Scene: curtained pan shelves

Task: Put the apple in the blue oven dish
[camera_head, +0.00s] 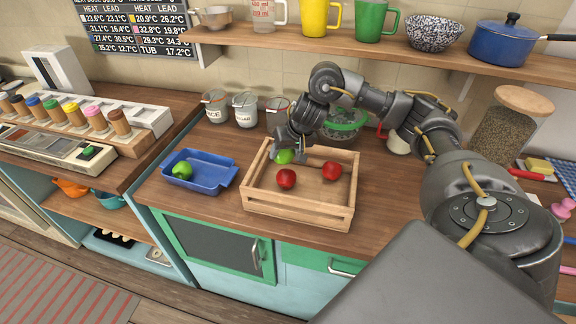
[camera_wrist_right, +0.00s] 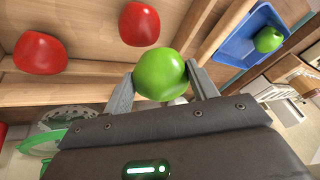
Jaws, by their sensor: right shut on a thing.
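My right gripper (camera_head: 291,146) is shut on a green apple (camera_wrist_right: 161,74), which shows between its fingers in the right wrist view. In the head view this apple (camera_head: 284,157) is at the back left of the wooden crate (camera_head: 296,209). Two red apples (camera_head: 286,179) (camera_head: 331,171) lie in the crate. The blue oven dish (camera_head: 213,189) stands on the counter left of the crate, with another green apple (camera_head: 182,170) inside it. The dish also shows at the upper right of the right wrist view (camera_wrist_right: 232,48). My left gripper is not in view.
White canisters (camera_head: 245,109) stand behind the dish and crate. A green colander (camera_head: 345,125) stands behind the crate. A shelf (camera_head: 380,56) with mugs and a blue pot (camera_head: 502,44) runs above. A narrow strip of counter separates dish and crate.

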